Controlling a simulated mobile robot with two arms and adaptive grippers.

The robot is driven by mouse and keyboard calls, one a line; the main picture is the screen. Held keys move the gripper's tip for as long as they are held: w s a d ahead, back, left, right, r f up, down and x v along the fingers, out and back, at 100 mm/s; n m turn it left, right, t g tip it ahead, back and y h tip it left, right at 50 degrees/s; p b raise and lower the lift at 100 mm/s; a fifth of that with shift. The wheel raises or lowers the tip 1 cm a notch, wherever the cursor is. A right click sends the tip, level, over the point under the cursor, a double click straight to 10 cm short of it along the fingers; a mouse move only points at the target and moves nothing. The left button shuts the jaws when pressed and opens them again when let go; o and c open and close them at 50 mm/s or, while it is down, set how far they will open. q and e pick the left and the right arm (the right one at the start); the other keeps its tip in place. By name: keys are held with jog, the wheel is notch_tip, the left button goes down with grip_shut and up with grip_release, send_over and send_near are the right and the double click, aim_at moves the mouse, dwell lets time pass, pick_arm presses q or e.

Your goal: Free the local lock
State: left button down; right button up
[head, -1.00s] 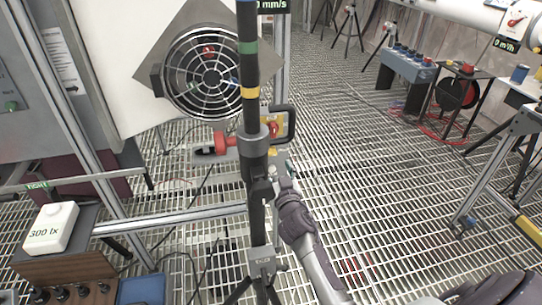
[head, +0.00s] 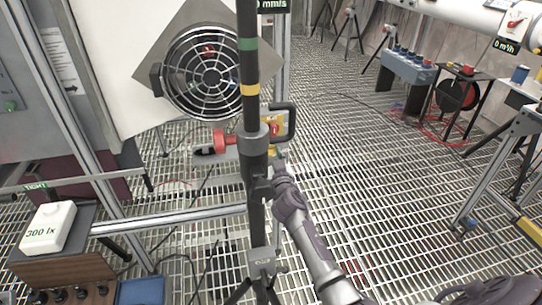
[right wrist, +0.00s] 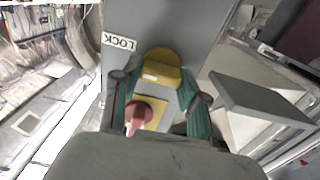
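The local lock is a grey panel marked LOCK with a yellow plate (right wrist: 163,75) and a red knob (right wrist: 138,115) in the right wrist view. In the head view its yellow plate (head: 282,125) shows partly behind the dark vertical pole, beside a black handle. My right gripper (right wrist: 158,98) is open, its two teal-padded fingers on either side of the yellow plate. The red knob lies between the fingers, nearer the left one; I cannot tell whether they touch. In the head view the right gripper (head: 278,162) is just below the lock, partly hidden. My left gripper is out of view.
The banded pole (head: 251,95) stands in front of the lock. A red-ended fitting (head: 221,138) sits left of it, below a round fan guard (head: 211,78). A grey ledge (right wrist: 260,98) juts out right of the lock. Open grating floor (head: 370,190) lies to the right.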

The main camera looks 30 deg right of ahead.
jog(key=c, duration=0.4)
